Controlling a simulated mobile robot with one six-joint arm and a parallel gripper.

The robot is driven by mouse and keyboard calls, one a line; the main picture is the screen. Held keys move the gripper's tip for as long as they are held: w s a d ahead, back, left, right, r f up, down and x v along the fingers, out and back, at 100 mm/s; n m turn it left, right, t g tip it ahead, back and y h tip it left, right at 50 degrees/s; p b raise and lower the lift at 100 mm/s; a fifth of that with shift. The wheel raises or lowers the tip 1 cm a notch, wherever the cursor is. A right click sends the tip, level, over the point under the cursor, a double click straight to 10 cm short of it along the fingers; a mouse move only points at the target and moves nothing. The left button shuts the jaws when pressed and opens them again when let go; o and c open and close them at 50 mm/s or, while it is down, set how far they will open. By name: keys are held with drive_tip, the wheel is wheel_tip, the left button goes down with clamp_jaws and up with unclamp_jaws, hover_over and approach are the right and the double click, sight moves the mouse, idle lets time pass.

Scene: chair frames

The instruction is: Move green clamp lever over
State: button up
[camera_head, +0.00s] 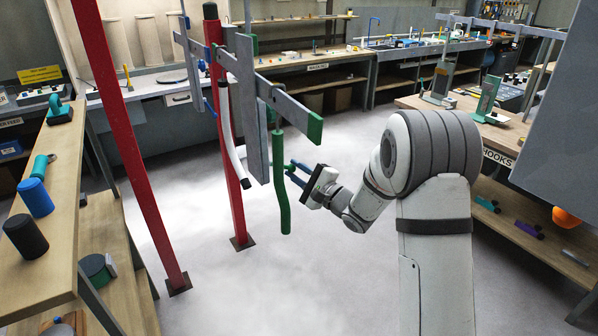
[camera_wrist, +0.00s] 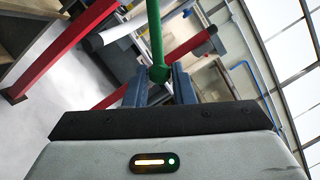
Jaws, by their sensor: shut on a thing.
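The green clamp lever (camera_head: 281,190) hangs down from the grey clamp frame (camera_head: 262,130), its long handle close to vertical with a slight bend. My gripper (camera_head: 291,169) reaches in from the right with its blue fingers at the lever's middle part. In the wrist view the green lever (camera_wrist: 156,38) comes down between the blue fingers of my gripper (camera_wrist: 158,82), its rounded end showing between them. The gripper is shut on the lever. The exact contact faces are hidden.
A red post (camera_head: 228,150) and a white-and-black lever (camera_head: 229,125) stand left of the green lever. Another red post (camera_head: 125,130) is farther left. A wooden bench with cylinders (camera_head: 35,197) lies at the left edge. The pale floor (camera_head: 330,270) below is clear.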

drive_tip(key=shift+w+d+r+p, duration=0.2)
drive_tip(key=shift+r+p, duration=0.15)
drive_tip(key=shift+r, duration=0.2)
drive_tip(key=shift+w+d+r+p, duration=0.15)
drive_tip(key=shift+r+p, duration=0.2)
drive_tip(key=shift+r, duration=0.2)
drive_tip(key=shift+s, duration=0.1)
drive_tip(key=shift+d+r+p, duration=0.1)
drive_tip(key=shift+r+p, duration=0.85)
drive_tip(key=shift+r, duration=0.3)
drive_tip(key=o, duration=0.8)
drive_tip(key=shift+o, duration=0.2)
drive_tip(key=shift+f, duration=0.1)
